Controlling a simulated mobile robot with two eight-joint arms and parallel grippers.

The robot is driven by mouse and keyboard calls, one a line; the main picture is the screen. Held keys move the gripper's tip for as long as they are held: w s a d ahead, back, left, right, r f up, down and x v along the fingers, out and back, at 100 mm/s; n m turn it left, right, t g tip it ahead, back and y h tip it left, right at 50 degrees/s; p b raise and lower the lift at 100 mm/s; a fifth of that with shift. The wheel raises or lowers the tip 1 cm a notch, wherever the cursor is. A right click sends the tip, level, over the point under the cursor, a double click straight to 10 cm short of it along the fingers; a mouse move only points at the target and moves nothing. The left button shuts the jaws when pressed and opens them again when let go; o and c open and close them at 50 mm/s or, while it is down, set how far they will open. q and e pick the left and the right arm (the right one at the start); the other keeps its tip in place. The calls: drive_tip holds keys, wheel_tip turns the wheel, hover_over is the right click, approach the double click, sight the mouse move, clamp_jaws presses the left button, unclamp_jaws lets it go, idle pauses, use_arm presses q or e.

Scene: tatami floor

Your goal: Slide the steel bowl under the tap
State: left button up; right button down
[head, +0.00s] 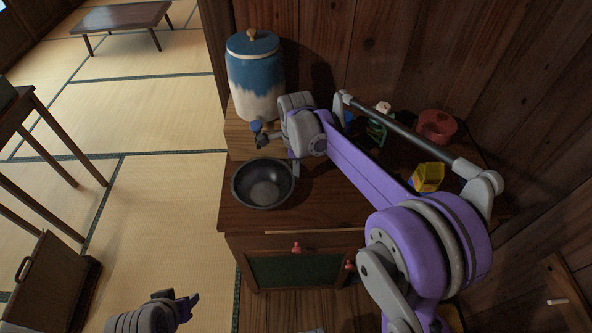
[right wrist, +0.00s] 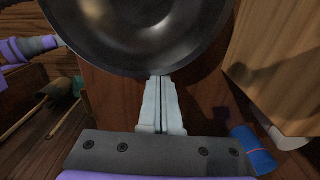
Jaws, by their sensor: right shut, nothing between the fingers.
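The steel bowl (head: 264,183) is dark grey, upright and empty. It stands on the wooden cabinet top, near its left edge, in front of the blue-and-white jar (head: 255,80). A small blue-topped fitting (head: 256,126), which looks like the jar's tap, shows low at the jar's front, behind the bowl. My right gripper (head: 294,172) is shut and empty at the bowl's right side. In the right wrist view its fingertips (right wrist: 160,80) are at the rim of the bowl (right wrist: 140,62), seemingly touching it. My left gripper (head: 186,304) hangs low over the floor, away from the bowl.
The jar stands on a raised wooden block (head: 240,136). A yellow object (head: 428,177), a red pot (head: 436,126) and small bottles stand right of my right forearm. A wooden wall closes the back. The cabinet top left of the bowl is narrow, with tatami floor below.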

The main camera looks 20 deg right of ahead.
drive_tip(key=d, duration=0.3)
drive_tip(key=shift+s, duration=0.35)
drive_tip(key=shift+s+d+r, duration=0.25)
drive_tip(key=shift+d+r, duration=0.05)
drive_tip(key=shift+r, duration=0.4)
wheel_tip(320, 180, up, 8)
drive_tip(key=p, duration=0.1)
drive_tip(key=s+a+n+p, duration=0.4)
drive_tip(key=s+a+n, duration=0.9)
drive_tip(key=n, duration=0.8)
drive_tip(key=w+f, duration=0.1)
drive_tip(key=f, duration=0.2)
drive_tip(key=w+f, duration=0.1)
drive_tip(key=f, duration=0.2)
drive_tip(key=w+f, duration=0.1)
drive_tip(key=f, duration=0.3)
drive_tip(key=shift+w+a+b, duration=0.15)
drive_tip(key=shift+w+b, duration=0.15)
drive_tip(key=shift+b, duration=0.05)
drive_tip(key=shift+w, duration=0.45)
